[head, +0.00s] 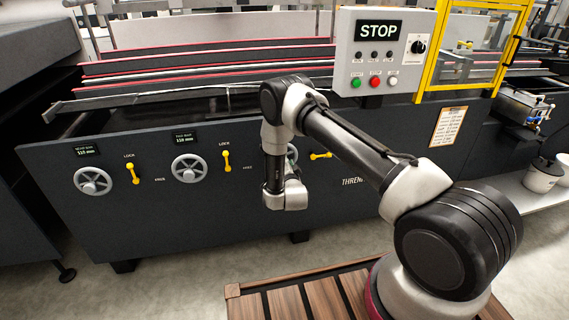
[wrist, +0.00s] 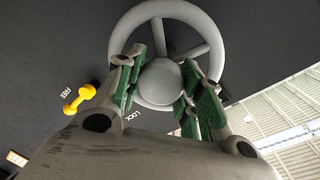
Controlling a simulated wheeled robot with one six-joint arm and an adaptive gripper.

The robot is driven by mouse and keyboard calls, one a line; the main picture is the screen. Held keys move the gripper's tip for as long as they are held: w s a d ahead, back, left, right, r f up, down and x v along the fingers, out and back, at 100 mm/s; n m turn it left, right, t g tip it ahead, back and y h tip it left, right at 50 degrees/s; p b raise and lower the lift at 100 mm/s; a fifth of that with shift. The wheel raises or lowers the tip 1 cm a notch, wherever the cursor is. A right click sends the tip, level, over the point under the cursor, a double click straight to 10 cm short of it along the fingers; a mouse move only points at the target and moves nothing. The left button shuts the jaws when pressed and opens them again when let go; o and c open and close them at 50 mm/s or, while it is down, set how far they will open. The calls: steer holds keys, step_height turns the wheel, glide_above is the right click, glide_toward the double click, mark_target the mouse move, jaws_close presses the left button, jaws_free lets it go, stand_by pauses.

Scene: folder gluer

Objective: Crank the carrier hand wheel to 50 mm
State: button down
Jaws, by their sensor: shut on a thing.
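The carrier hand wheel (wrist: 215,48) is a grey spoked wheel on the dark machine front, with a round hub (wrist: 160,80) facing the wrist camera. My gripper (wrist: 162,74) has its green-padded fingers on either side of the hub and is shut on it. In the head view only a sliver of this wheel (head: 292,152) shows behind my arm. My gripper is hidden there. The wheel's yellow lock lever (head: 321,156) lies about level, and it also shows in the wrist view (wrist: 78,98) beside the FREE and LOCK lettering. The carrier's readout is hidden in the head view.
To the left are two similar hand wheels (head: 92,181) (head: 189,168), with readouts that look like 110 mm and upright yellow levers (head: 132,173) (head: 226,161). A STOP panel (head: 378,50) and yellow guard frame (head: 428,60) stand above. The floor before the left wheels is clear.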

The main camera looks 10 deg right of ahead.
steer(key=m+y, duration=0.1)
steer(key=m, duration=0.4)
steer(key=shift+f, duration=0.1)
steer(key=shift+m, duration=0.3)
stand_by(0.4)
steer(key=c, duration=0.9)
jaws_free()
steer(key=shift+s, duration=0.15)
steer(key=s+r, duration=0.1)
steer(key=s, duration=1)
steer(key=shift+s+r, duration=0.15)
steer(key=shift+s, duration=0.2)
steer(key=shift+a, duration=0.1)
